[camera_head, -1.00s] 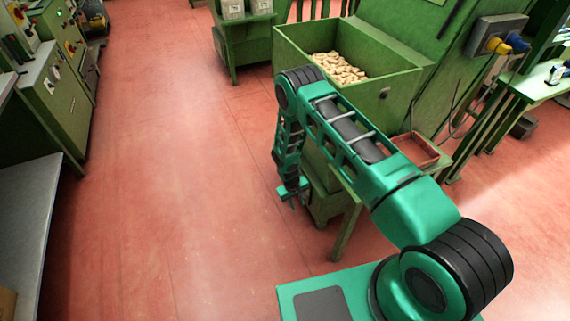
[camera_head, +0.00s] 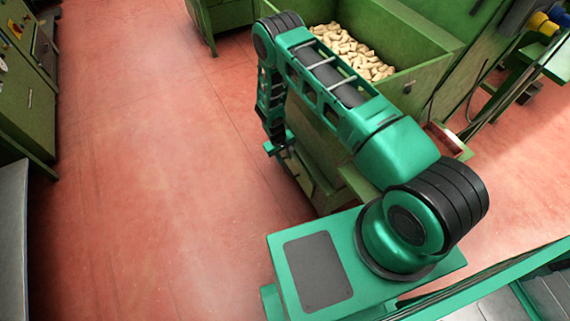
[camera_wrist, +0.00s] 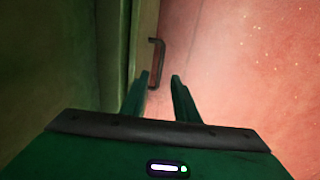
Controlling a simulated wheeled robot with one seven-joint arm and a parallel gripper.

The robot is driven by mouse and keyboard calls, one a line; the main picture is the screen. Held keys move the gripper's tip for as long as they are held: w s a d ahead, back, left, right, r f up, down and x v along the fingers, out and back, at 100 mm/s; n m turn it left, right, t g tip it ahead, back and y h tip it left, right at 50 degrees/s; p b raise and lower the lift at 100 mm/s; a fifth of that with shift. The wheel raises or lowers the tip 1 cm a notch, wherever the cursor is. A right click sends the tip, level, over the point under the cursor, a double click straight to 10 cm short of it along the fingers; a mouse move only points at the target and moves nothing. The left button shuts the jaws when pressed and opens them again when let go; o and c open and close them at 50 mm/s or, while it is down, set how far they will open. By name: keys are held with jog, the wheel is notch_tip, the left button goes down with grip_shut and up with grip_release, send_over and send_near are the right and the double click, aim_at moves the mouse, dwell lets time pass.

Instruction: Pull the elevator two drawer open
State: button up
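In the wrist view, a drawer front (camera_wrist: 144,42) shows as a brownish upright strip on the left, with a dark bracket handle (camera_wrist: 161,62) standing out from it. My gripper (camera_wrist: 159,77) is open, its two fingers apart. The handle's lower end shows between the fingertips; I cannot tell whether they touch it. The fingers look empty. In the head view, my gripper (camera_head: 279,146) is low beside the green elevator (camera_head: 335,140) under my arm. My arm hides much of this side, and the handle cannot be made out there.
The elevator's hopper (camera_head: 430,75) holds many corks (camera_head: 350,50). A reddish tray (camera_head: 450,140) sits to its right. Green machines (camera_head: 25,90) and a grey-topped table (camera_head: 12,230) stand at the left. The red floor (camera_head: 150,170) between is clear.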

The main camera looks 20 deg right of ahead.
aim_at(288, 170)
jog(key=f, duration=0.3)
jog(key=d+f, duration=0.1)
jog(key=f, duration=0.6)
jog(key=shift+w+d, duration=0.2)
jog(key=shift+d, duration=0.15)
grip_shut()
